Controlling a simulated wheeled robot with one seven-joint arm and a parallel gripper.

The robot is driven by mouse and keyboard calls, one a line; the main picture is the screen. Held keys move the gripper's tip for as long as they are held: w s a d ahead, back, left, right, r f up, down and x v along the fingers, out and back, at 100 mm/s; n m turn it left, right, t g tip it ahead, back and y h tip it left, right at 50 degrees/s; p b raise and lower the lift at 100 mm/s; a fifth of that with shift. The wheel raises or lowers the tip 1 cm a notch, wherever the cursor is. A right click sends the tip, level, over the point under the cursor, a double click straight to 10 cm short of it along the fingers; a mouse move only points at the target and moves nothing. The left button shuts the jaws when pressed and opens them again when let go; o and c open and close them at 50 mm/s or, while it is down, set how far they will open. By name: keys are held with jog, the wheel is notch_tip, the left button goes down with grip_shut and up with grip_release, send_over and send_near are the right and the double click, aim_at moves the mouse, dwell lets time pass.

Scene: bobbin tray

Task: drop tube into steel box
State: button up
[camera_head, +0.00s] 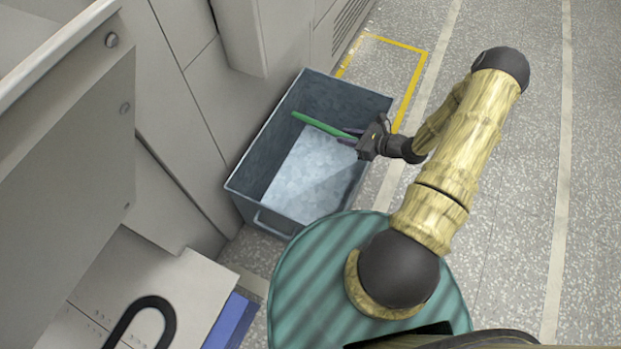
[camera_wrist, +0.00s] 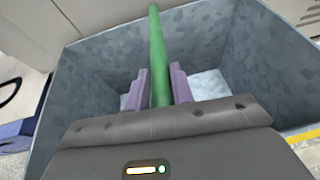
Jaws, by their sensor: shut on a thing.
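A green tube (camera_head: 322,125) is held in my gripper (camera_head: 354,136), which reaches over the steel box (camera_head: 251,172) from the right in the head view. In the wrist view the tube (camera_wrist: 157,50) stands between the two purple fingers of my gripper (camera_wrist: 159,88), which are shut on it. The tube points away from the gripper across the opening of the box (camera_wrist: 100,60). The bare grey floor of the box shows below. How high the tube is above that floor is hard to tell.
Grey cabinet panels (camera_head: 190,110) stand close along the left of the box. A yellow floor marking (camera_head: 411,95) lies behind and right of it. A blue object (camera_head: 230,322) and a black curved handle (camera_head: 140,318) are at lower left. Open speckled floor (camera_head: 520,200) lies to the right.

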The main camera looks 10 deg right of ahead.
jog(key=o, duration=1)
jog(key=shift+w, duration=0.15)
jog(key=shift+o, duration=0.2)
jog(key=p+v, duration=0.3)
jog(key=v, duration=1.4)
jog(key=shift+s+d+p, duration=0.2)
jog(key=shift+s+p, duration=0.1)
jog(key=shift+s, duration=0.1)
